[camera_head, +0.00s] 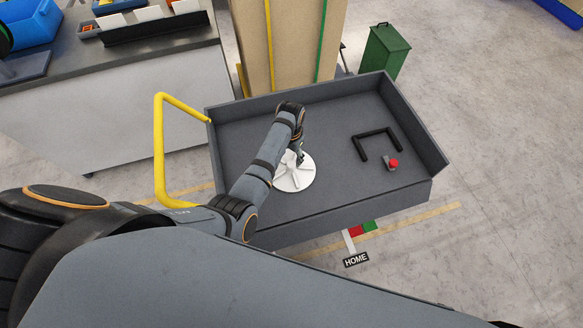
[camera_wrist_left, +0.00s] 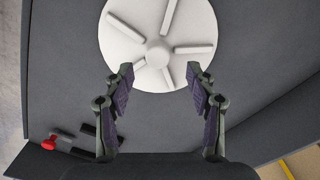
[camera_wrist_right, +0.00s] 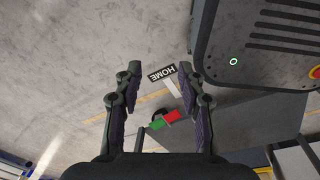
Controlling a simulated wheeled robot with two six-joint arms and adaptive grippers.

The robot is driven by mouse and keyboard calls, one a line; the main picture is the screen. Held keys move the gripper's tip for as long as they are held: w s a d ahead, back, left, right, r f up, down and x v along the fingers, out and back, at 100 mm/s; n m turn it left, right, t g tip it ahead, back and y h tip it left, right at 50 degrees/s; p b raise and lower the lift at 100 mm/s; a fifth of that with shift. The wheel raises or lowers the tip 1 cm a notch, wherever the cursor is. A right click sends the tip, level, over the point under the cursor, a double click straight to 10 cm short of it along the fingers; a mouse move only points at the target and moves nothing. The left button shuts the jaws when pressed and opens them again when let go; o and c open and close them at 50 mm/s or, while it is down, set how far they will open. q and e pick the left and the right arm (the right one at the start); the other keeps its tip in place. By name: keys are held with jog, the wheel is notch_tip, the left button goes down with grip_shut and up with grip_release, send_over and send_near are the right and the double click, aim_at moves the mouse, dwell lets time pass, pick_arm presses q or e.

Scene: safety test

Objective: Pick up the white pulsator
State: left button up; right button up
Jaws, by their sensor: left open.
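The white pulsator (camera_head: 297,178) is a round disc with raised ribs and a central hub. It lies flat on the floor of the grey cart tray (camera_head: 240,143). My left gripper (camera_head: 298,157) is over the disc and hides part of it in the head view. In the left wrist view, the pulsator (camera_wrist_left: 150,22) shows beyond the left gripper's fingertips (camera_wrist_left: 160,72). These fingers are spread apart with nothing between them, near the disc's ribbed edge. My right gripper (camera_wrist_right: 160,75) shows in its own wrist view, open and empty above the floor outside the cart.
A black U-shaped handle (camera_head: 376,141) and a red button (camera_head: 393,163) are at the tray's right. Tray walls surround the disc. A yellow rail (camera_head: 159,150) stands at the cart's left. A green bin (camera_head: 385,50) and a workbench (camera_head: 110,95) are behind.

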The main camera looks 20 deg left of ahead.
aim_at(291, 164)
pick_arm(q)
jog(key=shift+w+f, duration=0.15)
jog(key=shift+f, duration=0.7)
jog(key=f, duration=0.3)
jog(key=shift+s+d+f, duration=0.15)
jog(key=shift+s+f, duration=0.05)
jog(key=shift+f, duration=0.2)
jog(key=shift+f+b, duration=0.2)
jog(key=shift+b, duration=0.1)
pick_arm(e)
jog(key=shift+w+d+f, duration=0.1)
jog(key=shift+w+f, duration=0.15)
jog(key=shift+w, duration=0.75)
pick_arm(q)
jog(key=shift+c, duration=1)
grip_shut()
